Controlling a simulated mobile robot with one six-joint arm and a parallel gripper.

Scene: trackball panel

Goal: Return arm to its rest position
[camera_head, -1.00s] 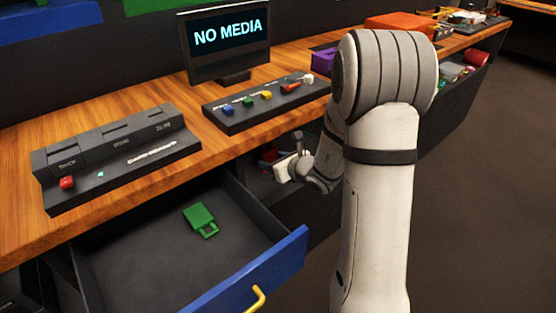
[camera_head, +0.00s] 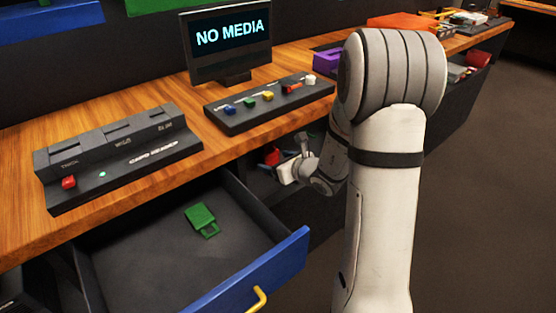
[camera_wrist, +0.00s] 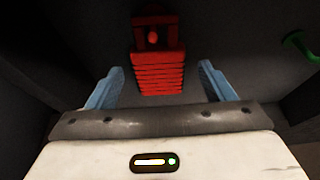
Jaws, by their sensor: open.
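My arm (camera_head: 385,210) stands at the right in the head view, its wrist bent in beside the counter front. My gripper (camera_wrist: 160,88) is open in the wrist view, with its two blue-grey fingers well apart. Nothing is held between them. A red ribbed object (camera_wrist: 158,55) shows beyond the fingers against a dark surface. In the head view the gripper end (camera_head: 288,172) is small, just right of the open drawer, and its fingers are hard to make out there.
The blue-fronted drawer (camera_head: 245,275) is open, with a green tag-like piece (camera_head: 201,217) inside. On the wooden counter (camera_head: 110,213) are a slotted panel (camera_head: 120,165), a button panel (camera_head: 270,105) and a screen (camera_head: 227,45) reading NO MEDIA. Floor at right is clear.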

